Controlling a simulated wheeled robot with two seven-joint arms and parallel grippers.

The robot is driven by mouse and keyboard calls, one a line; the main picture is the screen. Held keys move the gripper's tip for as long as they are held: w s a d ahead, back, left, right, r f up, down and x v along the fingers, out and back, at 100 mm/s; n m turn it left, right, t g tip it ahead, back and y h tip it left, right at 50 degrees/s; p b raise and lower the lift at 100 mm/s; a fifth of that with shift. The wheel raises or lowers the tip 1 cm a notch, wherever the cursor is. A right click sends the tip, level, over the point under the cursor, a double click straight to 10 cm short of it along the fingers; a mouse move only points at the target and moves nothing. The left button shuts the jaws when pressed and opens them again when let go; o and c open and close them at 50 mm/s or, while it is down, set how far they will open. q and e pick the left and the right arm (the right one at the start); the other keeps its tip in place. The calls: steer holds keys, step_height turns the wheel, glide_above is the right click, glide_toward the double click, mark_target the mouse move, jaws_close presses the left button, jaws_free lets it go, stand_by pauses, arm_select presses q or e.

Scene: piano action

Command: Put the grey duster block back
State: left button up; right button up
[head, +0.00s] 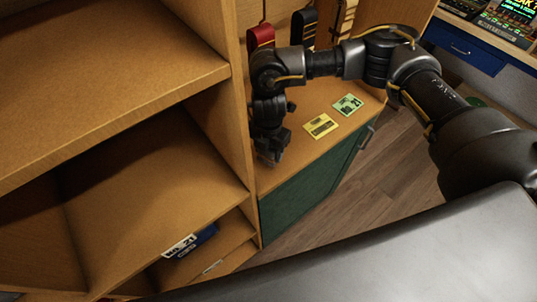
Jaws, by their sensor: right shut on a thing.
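My right gripper (268,153) points down above the left end of the wooden counter top, close beside the upright side panel of the shelf unit. It is shut on a small greyish thing, which looks like the grey duster block; dark fingers hide most of it. I cannot tell whether the block touches the counter. My left gripper is not in view.
The shelf unit (160,120) with open compartments stands at the left. A yellow card (320,125) and a green card (347,104) lie on the counter (305,150). A red strap-like item (261,37) hangs behind. A blue labelled item (190,242) sits on a low shelf.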

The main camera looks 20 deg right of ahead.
mark_target(269, 156)
steer(key=shift+s+f, duration=0.15)
steer(key=shift+f, duration=0.3)
step_height(269, 156, down, 2)
steer(key=shift+f+p, duration=0.15)
steer(key=shift+p, duration=0.35)
steer(key=shift+f, duration=0.2)
steer(key=shift+c, duration=0.4)
steer(key=o, duration=1)
steer(key=shift+c, duration=0.2)
steer(key=shift+r, duration=0.1)
step_height(269, 156, up, 11)
steer(key=b, duration=0.3)
steer(key=shift+r, duration=0.45)
